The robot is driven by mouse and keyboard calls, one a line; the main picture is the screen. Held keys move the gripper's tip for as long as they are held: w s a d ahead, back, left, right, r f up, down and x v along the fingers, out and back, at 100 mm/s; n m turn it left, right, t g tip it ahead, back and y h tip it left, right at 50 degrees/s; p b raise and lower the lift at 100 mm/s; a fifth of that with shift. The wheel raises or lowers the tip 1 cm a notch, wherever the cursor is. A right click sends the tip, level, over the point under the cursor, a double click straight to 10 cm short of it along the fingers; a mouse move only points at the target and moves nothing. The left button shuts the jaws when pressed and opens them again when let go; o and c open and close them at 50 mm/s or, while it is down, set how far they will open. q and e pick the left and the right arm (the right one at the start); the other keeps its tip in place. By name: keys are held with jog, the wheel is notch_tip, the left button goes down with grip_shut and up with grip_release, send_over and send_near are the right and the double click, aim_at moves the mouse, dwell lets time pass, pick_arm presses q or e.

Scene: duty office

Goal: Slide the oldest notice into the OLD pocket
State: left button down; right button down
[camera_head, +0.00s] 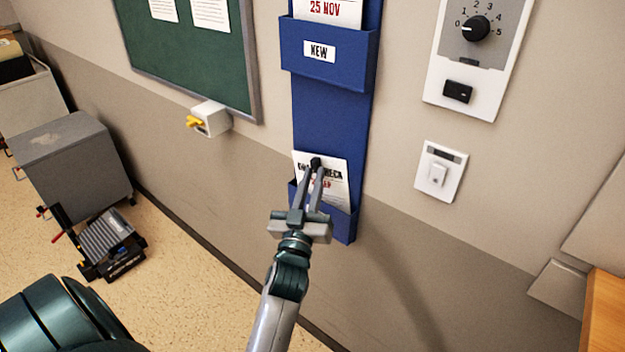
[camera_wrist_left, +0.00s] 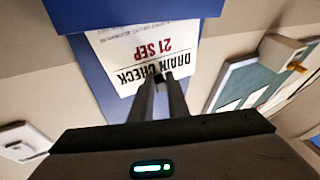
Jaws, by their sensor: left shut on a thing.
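A white notice (camera_head: 338,178) stands in the lower blue pocket (camera_head: 343,223) of the wall holder, its lower part behind the pocket's front. In the left wrist view the notice (camera_wrist_left: 125,52) reads DRAIN CHECK, 21 SEP, upside down. My left gripper (camera_head: 316,164) is shut on the notice's upper edge, and its fingers (camera_wrist_left: 163,78) cover part of the print. My gripper hides most of the lower pocket's front, so no label shows there. The upper pocket (camera_head: 327,62) is labelled NEW and holds a notice (camera_head: 328,10) marked 25 NOV. My right gripper is not in view.
A green board (camera_head: 200,55) with papers hangs left of the holder, with a small white box (camera_head: 211,118) below it. A dial panel (camera_head: 478,60) and a switch plate (camera_head: 440,172) are on the wall at right. A grey cabinet (camera_head: 75,160) stands at left.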

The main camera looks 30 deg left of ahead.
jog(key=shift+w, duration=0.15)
